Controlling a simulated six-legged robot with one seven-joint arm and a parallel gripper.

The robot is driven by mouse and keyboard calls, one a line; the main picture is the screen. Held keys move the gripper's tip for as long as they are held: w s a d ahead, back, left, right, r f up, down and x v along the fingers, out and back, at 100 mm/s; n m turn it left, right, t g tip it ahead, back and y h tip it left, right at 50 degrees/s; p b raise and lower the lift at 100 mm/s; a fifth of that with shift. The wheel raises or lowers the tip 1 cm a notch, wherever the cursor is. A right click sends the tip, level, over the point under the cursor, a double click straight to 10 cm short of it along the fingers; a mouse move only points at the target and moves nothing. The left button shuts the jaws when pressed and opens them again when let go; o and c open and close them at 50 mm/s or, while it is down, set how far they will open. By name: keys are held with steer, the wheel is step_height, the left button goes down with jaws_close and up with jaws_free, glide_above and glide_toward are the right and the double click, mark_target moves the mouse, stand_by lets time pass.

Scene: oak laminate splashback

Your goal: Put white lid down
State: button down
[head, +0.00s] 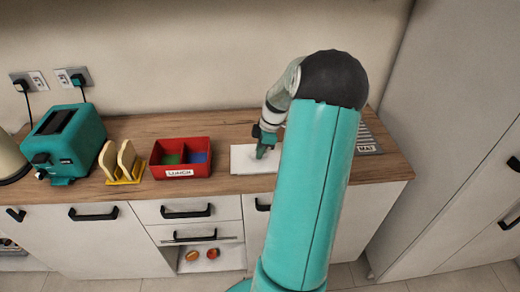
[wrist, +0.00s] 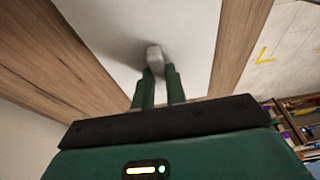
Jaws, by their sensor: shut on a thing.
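The white lid (head: 243,161) is a flat rectangular panel over the wooden counter, right of the red box. In the wrist view the white lid (wrist: 195,25) fills the upper middle, with a small pale knob (wrist: 154,54) on it. My gripper (head: 262,152) points down at the lid, and in the wrist view its green fingers (wrist: 157,78) are closed on the knob. The lid looks flat, close to the counter top; I cannot tell whether it touches it. My arm hides the lid's right part in the head view.
A red lunch box (head: 181,172) with two compartments stands left of the lid. Further left are a yellow rack with bread slices (head: 126,160) and a teal toaster (head: 67,140). A grey striped mat (head: 368,139) lies right of my arm. The counter's front edge (head: 390,181) is close.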

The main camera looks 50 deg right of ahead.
mark_target(269, 157)
steer(key=c, duration=1.4)
jaws_free()
steer(key=shift+c, duration=0.2)
steer(key=v, duration=1.2)
steer(key=w+a+r+m+h, duration=0.1)
steer(key=w+a+r+m, duration=0.2)
steer(key=a, duration=0.9)
steer(key=w+a+r+h, duration=0.2)
steer(key=a+r, duration=0.4)
steer(key=a, duration=0.7)
steer(key=s+a+m+t, duration=0.1)
steer(key=s+a, duration=0.2)
steer(key=a, duration=0.3)
steer(key=s+a+m+t, duration=0.1)
steer(key=s+a+m, duration=0.1)
steer(key=a, duration=0.4)
steer(key=s+a+m+t+y, duration=0.1)
steer(key=s+a+m, duration=0.1)
steer(key=s+a, duration=0.3)
steer(key=shift+a+r, duration=0.35)
steer(key=shift+a, duration=0.55)
